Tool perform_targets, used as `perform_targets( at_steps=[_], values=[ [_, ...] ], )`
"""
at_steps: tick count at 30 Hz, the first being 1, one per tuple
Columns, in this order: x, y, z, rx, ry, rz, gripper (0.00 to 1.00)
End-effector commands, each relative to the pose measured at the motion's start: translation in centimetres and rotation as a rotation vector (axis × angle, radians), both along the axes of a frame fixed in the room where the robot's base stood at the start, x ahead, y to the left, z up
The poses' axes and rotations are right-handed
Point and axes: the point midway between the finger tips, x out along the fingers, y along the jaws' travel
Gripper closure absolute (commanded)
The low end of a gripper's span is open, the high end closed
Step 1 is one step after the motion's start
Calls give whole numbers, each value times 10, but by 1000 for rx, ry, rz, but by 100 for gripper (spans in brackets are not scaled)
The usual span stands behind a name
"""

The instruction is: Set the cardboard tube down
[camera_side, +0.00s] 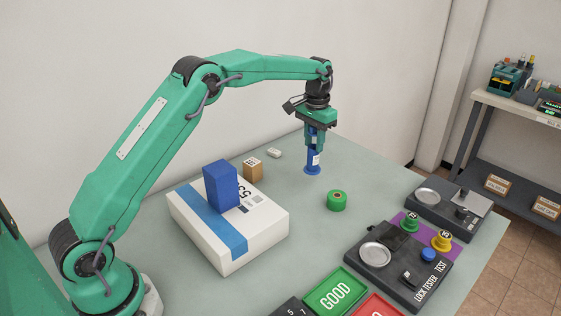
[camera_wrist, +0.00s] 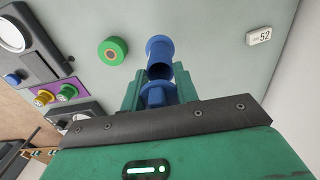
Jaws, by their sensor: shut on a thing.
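The tube (camera_side: 313,162) is blue, with a white label and a wider round foot, and stands roughly upright below my gripper (camera_side: 315,142). My gripper points down and is shut on its upper part. The foot is at or very near the table top; I cannot tell whether it touches. In the wrist view, the tube (camera_wrist: 159,52) extends beyond my gripper (camera_wrist: 158,88), with blue also showing between the two green fingers. A dark opening or shadow shows partway along it. Part of the tube is hidden by the fingers.
A green roll (camera_side: 337,201) lies to the right of the tube. A white box (camera_side: 255,240) bears a blue block (camera_side: 220,186). A small brown box (camera_side: 253,169) and a white tag (camera_side: 274,153) are at left. A lock tester (camera_side: 400,265) stands front right. The table around the tube is clear.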

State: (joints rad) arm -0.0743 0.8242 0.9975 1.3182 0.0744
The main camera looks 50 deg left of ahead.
Motion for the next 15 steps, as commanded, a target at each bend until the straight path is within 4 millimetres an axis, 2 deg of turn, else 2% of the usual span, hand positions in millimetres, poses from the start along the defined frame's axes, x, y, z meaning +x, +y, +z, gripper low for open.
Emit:
perform_targets(
  at_steps=[1,6,15],
  values=[
    [3,9,-6,0,1,4,100],
    [12,28,-18,0,1,2,100],
    [15,36,-23,0,0,0,100]
  ],
)
